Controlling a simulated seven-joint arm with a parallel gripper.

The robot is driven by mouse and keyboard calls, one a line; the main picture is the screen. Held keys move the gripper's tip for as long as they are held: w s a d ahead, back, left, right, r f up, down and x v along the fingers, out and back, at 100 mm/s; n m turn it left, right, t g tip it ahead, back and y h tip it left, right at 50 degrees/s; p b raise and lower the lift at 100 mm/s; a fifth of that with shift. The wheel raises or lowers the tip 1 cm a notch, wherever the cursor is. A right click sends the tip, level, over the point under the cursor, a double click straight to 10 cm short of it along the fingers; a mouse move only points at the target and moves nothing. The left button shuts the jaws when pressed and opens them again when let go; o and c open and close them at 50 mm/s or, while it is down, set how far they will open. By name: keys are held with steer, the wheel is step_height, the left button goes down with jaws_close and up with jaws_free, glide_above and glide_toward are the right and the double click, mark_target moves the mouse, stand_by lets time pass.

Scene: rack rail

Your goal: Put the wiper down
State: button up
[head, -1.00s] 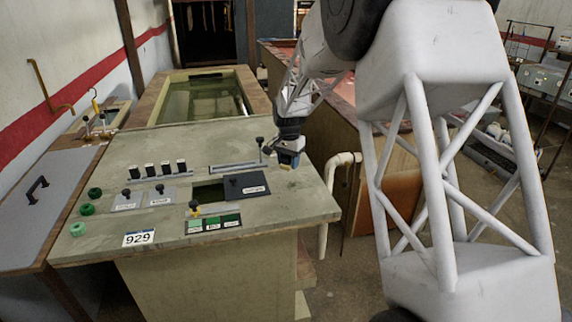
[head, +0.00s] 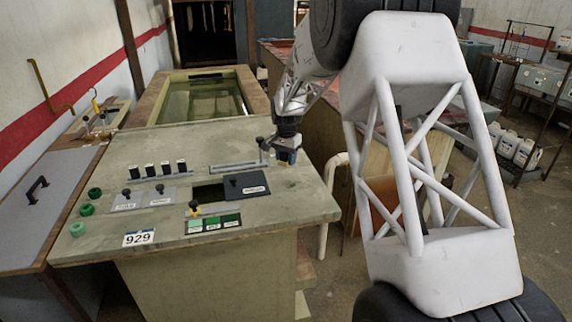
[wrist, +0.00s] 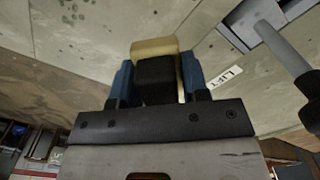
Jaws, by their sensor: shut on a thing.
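My gripper (head: 287,157) is over the right part of the grey-green control panel (head: 130,165), near its right edge. In the wrist view my gripper (wrist: 158,82) has its two blue fingers shut on the wiper (wrist: 153,47), which shows as a black block with a tan-yellow strip beyond the fingertips. In the head view the wiper is mostly hidden by the gripper and too small to make out. Whether it touches the panel I cannot tell.
A lever (head: 261,143) stands just left of my gripper, by a slot plate. A dark square cover (head: 245,185) lies beside an opening. Knobs, switches and green buttons (head: 88,210) fill the left and front. A water tank (head: 203,100) lies behind.

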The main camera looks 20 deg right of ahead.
steer(key=shift+f, duration=1.25)
steer(key=shift+f, duration=0.1)
steer(key=o, duration=0.9)
step_height(320, 180, up, 12)
steer(key=shift+r, duration=0.1)
